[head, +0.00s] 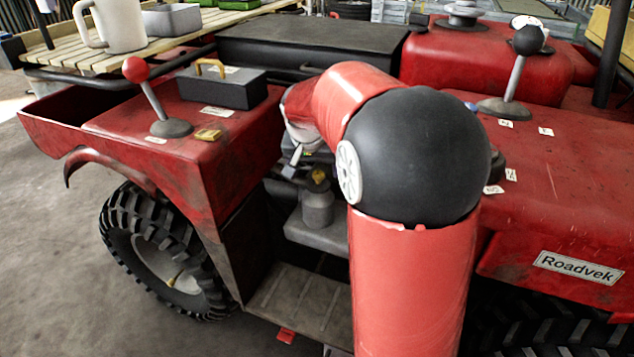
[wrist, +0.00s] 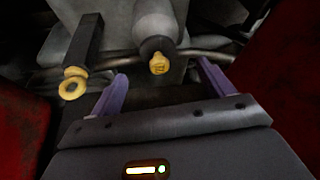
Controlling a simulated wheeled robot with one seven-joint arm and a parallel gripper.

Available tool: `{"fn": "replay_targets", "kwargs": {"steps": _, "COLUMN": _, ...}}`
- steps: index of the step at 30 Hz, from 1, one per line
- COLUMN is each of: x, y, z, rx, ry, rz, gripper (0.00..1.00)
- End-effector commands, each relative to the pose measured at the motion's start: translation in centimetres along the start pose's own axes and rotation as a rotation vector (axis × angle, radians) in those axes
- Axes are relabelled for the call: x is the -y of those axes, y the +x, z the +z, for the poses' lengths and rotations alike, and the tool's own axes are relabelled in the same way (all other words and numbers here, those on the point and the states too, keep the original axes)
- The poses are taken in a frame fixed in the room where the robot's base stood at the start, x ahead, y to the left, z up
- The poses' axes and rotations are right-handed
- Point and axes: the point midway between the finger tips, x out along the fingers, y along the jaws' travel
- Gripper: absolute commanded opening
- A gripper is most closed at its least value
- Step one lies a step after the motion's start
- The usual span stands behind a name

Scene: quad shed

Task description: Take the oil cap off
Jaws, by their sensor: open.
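A small yellow cap (wrist: 159,64) sits on the dark neck of a grey cylindrical filler (wrist: 156,22) in the wrist view. I take it to be the oil cap. My gripper (wrist: 161,72) is open, with its two purple fingers apart. The cap appears between the fingertips in the picture, untouched by either finger; its depth from them is hard to judge. In the head view, a dull yellow cap (head: 318,176) tops a grey cylinder (head: 318,208) in the vehicle's footwell. My arm hides most of the gripper there.
Red body panels flank the gripper in the wrist view. A red-knobbed lever (head: 135,69) and a grey box (head: 222,88) stand on the red fender (head: 215,140).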

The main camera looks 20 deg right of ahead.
Motion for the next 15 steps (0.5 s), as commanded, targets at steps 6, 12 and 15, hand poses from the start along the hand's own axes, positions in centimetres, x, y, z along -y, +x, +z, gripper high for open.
{"fn": "replay_targets", "kwargs": {"steps": 6, "x": -0.2, "y": 2.6, "z": 0.1, "rx": 0.003, "ry": 0.001, "rz": 0.002, "gripper": 0.81}}
{"fn": "replay_targets", "kwargs": {"steps": 12, "x": -0.4, "y": 5.6, "z": 0.1, "rx": 0.005, "ry": 0.000, "rz": 0.002, "gripper": 0.81}}
{"fn": "replay_targets", "kwargs": {"steps": 15, "x": -0.4, "y": 6.7, "z": 0.1, "rx": 0.003, "ry": 0.001, "rz": 0.001, "gripper": 0.81}}
